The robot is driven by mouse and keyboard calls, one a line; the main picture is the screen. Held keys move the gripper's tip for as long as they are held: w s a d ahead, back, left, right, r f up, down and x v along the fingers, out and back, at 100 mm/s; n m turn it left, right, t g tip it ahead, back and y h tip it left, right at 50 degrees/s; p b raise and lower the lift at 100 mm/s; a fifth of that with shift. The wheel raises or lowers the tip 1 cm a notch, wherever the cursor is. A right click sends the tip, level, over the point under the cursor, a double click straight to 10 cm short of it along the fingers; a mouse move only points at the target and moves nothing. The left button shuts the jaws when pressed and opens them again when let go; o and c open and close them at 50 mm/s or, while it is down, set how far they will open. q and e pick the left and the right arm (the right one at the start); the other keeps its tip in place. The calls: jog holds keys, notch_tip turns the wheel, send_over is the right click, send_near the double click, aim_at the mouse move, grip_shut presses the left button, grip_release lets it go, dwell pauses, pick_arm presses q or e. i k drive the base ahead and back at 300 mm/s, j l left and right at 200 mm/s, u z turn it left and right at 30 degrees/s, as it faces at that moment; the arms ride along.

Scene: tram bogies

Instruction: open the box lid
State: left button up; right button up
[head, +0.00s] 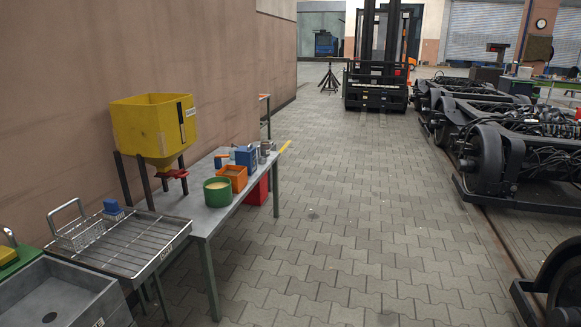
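No box with a plainly visible lid can be made out. A small blue box-like item (246,157) stands on the grey workbench (202,221) at the left. An orange open-topped bin (233,179) stands just in front of it. A red box (257,190) shows beyond the bench's right edge, lower than its top; whether it has a lid cannot be told. At the lower left edge, a green item with a yellow part (8,256) is cut off by the frame. Neither of my grippers is in view.
A yellow hopper (150,128) stands behind a green round tub (217,192). A wire rack (122,243) and grey sink (58,298) are at lower left. The paved floor (340,210) is open in the middle. Bogies (505,160) line the right; a forklift (377,85) stands ahead.

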aim_at(245, 147)
jog(key=i, duration=2)
jog(key=i+u, duration=0.1)
jog(key=i, duration=0.55)
jog(key=i+l, duration=0.1)
jog(key=i, duration=0.5)
jog(key=i+l+u, duration=0.15)
jog(key=i, duration=0.5)
